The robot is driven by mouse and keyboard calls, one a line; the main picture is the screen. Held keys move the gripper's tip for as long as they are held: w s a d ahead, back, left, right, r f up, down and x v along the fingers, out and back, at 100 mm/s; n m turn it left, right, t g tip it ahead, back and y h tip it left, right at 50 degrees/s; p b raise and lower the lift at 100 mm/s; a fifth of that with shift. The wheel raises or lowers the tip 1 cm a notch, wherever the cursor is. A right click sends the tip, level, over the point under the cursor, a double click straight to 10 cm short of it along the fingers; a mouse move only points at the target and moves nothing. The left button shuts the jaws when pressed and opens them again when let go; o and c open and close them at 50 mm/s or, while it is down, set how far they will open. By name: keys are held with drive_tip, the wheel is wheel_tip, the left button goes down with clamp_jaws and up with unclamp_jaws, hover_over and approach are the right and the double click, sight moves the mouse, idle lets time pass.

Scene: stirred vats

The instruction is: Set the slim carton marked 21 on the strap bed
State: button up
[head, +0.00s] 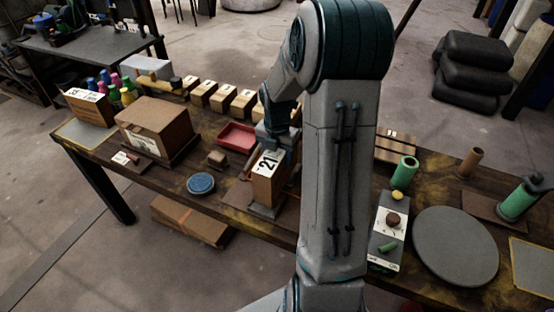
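The slim carton marked 21 (266,188) is brown and upright, with a white label at its top, near the front middle of the bench in the head view. Its foot is at a small grey block (266,211) on a brown board; whether it rests there or hangs just above is unclear. My gripper (277,150) is at the carton's top, coming from above and behind. Its fingers are partly hidden by the carton and my arm, so its grip does not show. I cannot tell for certain which surface is the strap bed.
A large brown box (153,128) stands at left on a dark base. A blue round disc (201,184), a red tray (237,136) and a row of small boxes lie nearby. Right of my arm are a control box (386,232), a green cylinder (405,172) and a grey round plate (455,246).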

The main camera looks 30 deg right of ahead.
drive_tip(key=shift+f, duration=0.9)
drive_tip(key=shift+f, duration=0.15)
drive_tip(key=o, duration=1.4)
drive_tip(key=shift+o, duration=0.2)
